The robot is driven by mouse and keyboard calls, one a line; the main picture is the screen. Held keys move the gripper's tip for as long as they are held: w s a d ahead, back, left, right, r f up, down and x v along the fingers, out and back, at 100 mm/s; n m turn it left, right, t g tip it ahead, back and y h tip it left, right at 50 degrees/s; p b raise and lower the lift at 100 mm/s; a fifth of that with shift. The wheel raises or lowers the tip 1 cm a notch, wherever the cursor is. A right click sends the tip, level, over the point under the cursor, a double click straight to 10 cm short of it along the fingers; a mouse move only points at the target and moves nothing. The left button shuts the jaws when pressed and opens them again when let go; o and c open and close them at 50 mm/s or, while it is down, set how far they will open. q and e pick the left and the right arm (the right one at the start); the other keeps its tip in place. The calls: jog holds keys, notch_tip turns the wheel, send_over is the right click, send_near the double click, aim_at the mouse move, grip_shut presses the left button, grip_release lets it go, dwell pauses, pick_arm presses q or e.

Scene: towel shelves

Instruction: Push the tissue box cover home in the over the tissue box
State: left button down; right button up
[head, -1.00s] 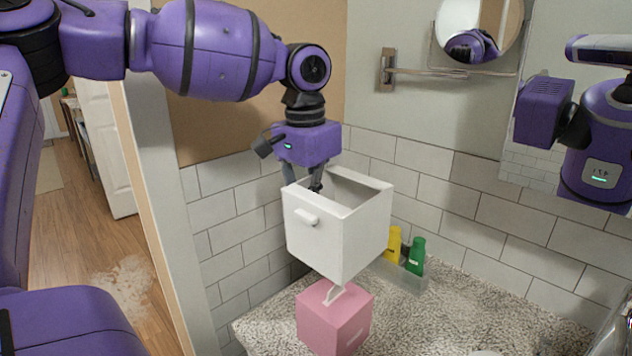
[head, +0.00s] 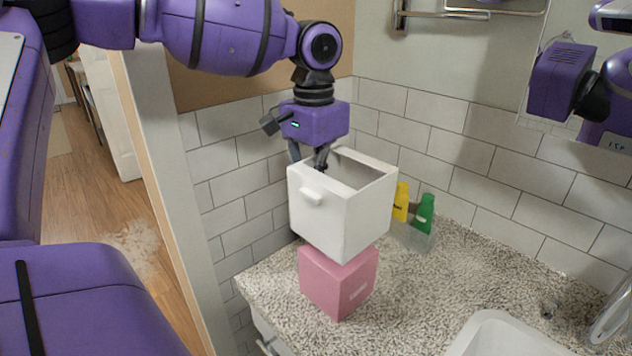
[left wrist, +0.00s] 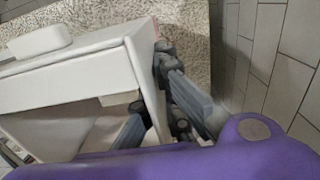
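The tissue box cover (head: 335,213) is a white open-topped box with a small knob on its front. It hangs slightly tilted over the pink tissue box (head: 338,288), which stands on the counter. The cover's lower edge overlaps the top of the tissue box in the head view. The tissue is hidden, and I cannot tell whether the two touch. My left gripper (head: 308,160) is shut on the cover's back left wall, one finger inside and one outside. The left wrist view shows the cover (left wrist: 75,75) between the fingers (left wrist: 160,110). My right gripper is out of view.
The speckled counter (head: 430,280) has free room right of the tissue box, up to the sink (head: 510,335). A yellow bottle (head: 401,203) and a green bottle (head: 424,213) stand in a clear tray behind. Tiled walls (head: 470,150) close off the back.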

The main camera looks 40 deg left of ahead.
pick_arm(q)
notch_tip(320, 180, down, 3)
jog(key=shift+r+b, duration=0.15)
jog(key=shift+b, duration=0.4)
jog(key=shift+f+b, duration=0.35)
jog(key=shift+f, duration=0.75)
dwell(0.6)
jog(key=shift+f+b, duration=1.35)
jog(key=shift+f, duration=0.75)
jog(key=c, duration=1.9)
grip_release()
jog(key=shift+o, duration=0.2)
